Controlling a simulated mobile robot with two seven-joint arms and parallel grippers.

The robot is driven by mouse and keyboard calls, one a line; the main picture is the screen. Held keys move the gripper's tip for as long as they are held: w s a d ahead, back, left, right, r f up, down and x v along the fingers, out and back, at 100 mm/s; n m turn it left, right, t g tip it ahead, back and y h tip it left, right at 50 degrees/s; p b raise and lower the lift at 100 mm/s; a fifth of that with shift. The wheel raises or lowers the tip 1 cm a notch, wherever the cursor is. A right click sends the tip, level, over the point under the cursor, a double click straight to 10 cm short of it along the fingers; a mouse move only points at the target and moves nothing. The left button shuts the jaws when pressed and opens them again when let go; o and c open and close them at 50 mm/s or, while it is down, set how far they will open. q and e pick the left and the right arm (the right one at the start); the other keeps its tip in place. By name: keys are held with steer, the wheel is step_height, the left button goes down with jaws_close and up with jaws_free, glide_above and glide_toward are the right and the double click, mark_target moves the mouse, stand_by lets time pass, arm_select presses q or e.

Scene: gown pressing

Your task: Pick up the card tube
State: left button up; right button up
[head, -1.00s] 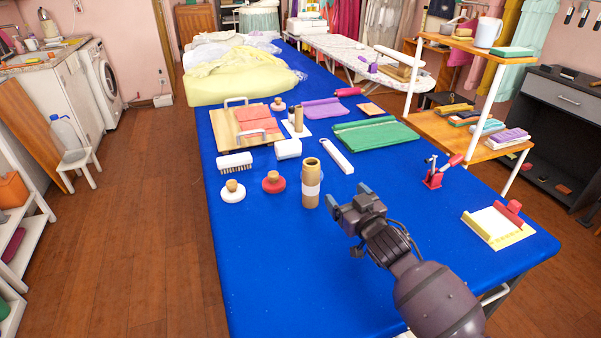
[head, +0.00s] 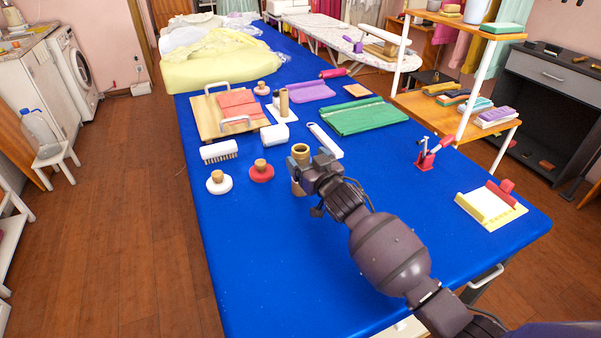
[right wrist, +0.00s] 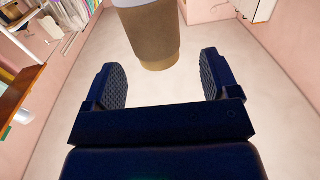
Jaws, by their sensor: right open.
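The card tube (head: 300,151) stands upright on the blue table. Its brown rim shows in the head view, but my right gripper (head: 311,176) hides much of its body. In the right wrist view the brown tube (right wrist: 152,34), with a pale band at the top edge, lies in line with the gap between the two fingers. My right gripper (right wrist: 163,78) is open, with a finger on each side of that gap. I see no contact with the tube; how deep it sits between the fingers is unclear. My left gripper is out of view.
A red round-based piece (head: 261,172) and a white one (head: 219,182) stand left of the tube. A white brush (head: 219,150), a white block (head: 274,135) and a green cloth (head: 365,117) lie behind.

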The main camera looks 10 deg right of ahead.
steer(key=shift+b+x, duration=0.35)
steer(key=shift+x, duration=1.8)
steer(key=shift+d, duration=0.15)
steer(key=shift+c, duration=0.3)
steer(key=c, duration=1.2)
